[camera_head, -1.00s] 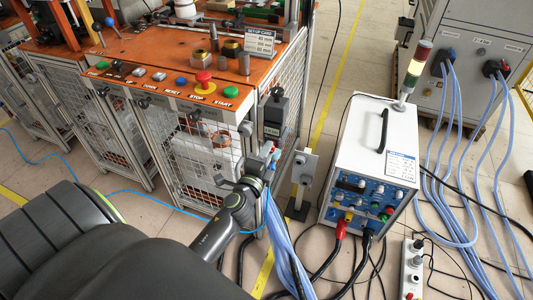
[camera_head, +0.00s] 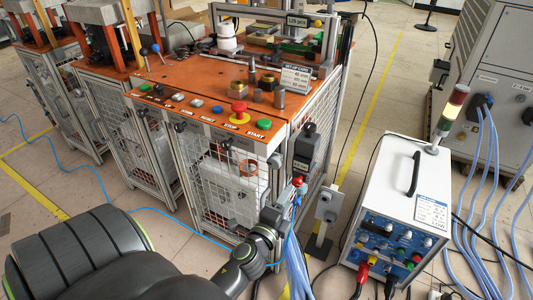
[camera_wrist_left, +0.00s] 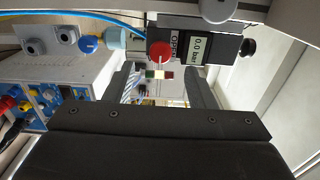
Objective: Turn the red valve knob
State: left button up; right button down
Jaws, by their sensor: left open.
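The red valve knob (camera_wrist_left: 160,52) shows in the left wrist view, attached beside a black gauge unit (camera_wrist_left: 199,51) whose display reads 0.0 bar. In the head view the knob (camera_head: 298,182) is a small red spot just below the black unit (camera_head: 305,150) at the cabinet's front corner. My left gripper (camera_head: 284,205) is close to the knob in the head view, its fingers partly hidden. In the left wrist view its two dark fingers (camera_wrist_left: 161,85) are apart and empty, with the knob above the gap between them. I cannot tell any contact. My right gripper is not in view.
A blue fitting (camera_wrist_left: 88,43) sits left of the knob. The orange-topped cabinet (camera_head: 213,165) stands behind the gripper. Blue hoses (camera_head: 295,265) hang below the gripper.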

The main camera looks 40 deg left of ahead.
pick_arm(q)
jog(key=b+v, duration=0.2)
jog(key=v, duration=1)
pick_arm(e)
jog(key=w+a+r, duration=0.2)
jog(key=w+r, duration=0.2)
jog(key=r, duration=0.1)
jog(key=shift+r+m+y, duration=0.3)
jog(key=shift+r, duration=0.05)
